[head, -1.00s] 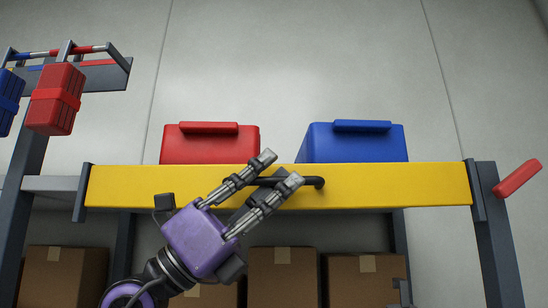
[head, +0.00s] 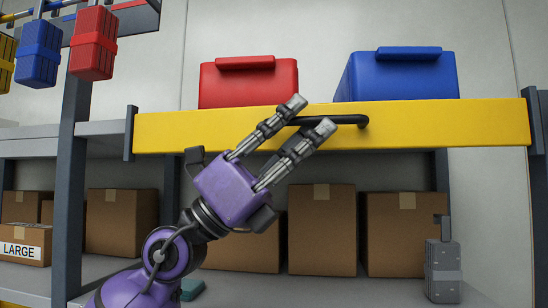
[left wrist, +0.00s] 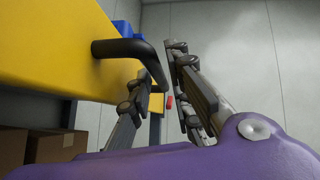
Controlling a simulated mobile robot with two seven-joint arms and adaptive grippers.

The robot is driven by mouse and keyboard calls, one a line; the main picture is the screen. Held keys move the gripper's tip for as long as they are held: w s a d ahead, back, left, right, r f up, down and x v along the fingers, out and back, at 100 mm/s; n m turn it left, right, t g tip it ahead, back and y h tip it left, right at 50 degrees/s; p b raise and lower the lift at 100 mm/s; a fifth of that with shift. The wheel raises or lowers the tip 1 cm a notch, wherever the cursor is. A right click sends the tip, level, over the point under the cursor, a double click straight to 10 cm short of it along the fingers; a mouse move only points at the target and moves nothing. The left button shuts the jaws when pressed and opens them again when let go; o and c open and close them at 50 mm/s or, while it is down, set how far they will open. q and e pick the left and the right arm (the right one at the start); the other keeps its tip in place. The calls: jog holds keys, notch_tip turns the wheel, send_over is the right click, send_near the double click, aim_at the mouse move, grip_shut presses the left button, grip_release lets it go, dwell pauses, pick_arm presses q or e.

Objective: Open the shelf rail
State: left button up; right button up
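The shelf rail (head: 440,124) is a yellow horizontal bar between dark uprights, in place across the shelf front. Its black handle (head: 348,119) is on the front face, partly hidden by my fingers in the head view. My left gripper (head: 309,115), purple with grey fingers, is at the handle with its fingers spread apart. In the left wrist view, the handle (left wrist: 125,48) projects from the yellow rail (left wrist: 50,60) toward the space between my open fingers (left wrist: 160,85). I see no firm grip on it. My right gripper is out of view.
A red bin (head: 248,87) and blue bin (head: 405,76) stand behind the rail. Cardboard boxes (head: 322,225) fill the lower shelf. Red (head: 93,45) and blue (head: 38,52) cases hang at upper left. A grey case (head: 442,270) is at lower right.

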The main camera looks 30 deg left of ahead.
pick_arm(q)
jog(key=v, duration=0.9)
jog(key=shift+a+f, duration=0.25)
jog(key=shift+f, duration=0.05)
